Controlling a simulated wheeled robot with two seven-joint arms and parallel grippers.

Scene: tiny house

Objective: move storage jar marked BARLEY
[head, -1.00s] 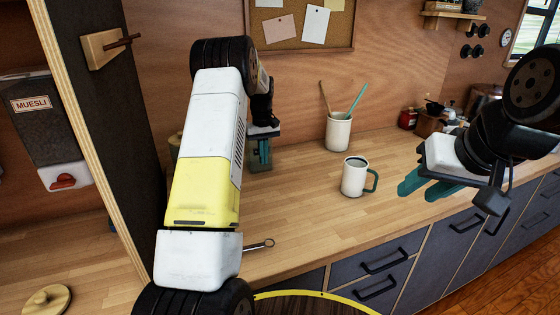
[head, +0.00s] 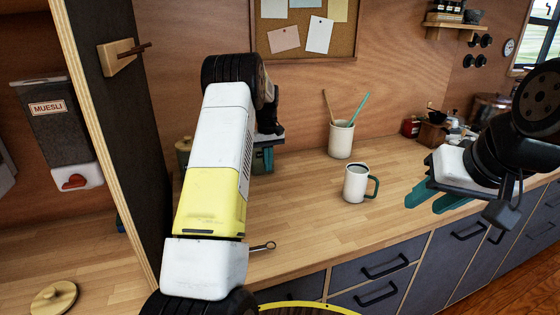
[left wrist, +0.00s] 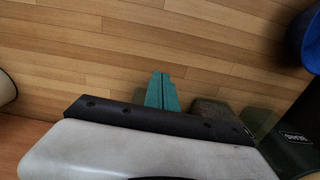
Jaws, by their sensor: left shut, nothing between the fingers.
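No label reading BARLEY can be read in either view. In the head view an olive jar (head: 183,146) stands on the counter, mostly hidden behind my left arm. My left gripper (head: 264,160) is shut and empty over the counter, beyond my left forearm. Its teal fingers also show in the left wrist view (left wrist: 162,92), apart from the green container. My right gripper (head: 432,197) is open and empty over the counter's right part.
A white mug (head: 356,184) and a utensil crock (head: 340,139) stand on the wooden counter (head: 310,215), with clear wood around them. A tall dark panel (head: 118,130) separates a left bay with a MUESLI dispenser (head: 58,125) and a round wooden lid (head: 53,297).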

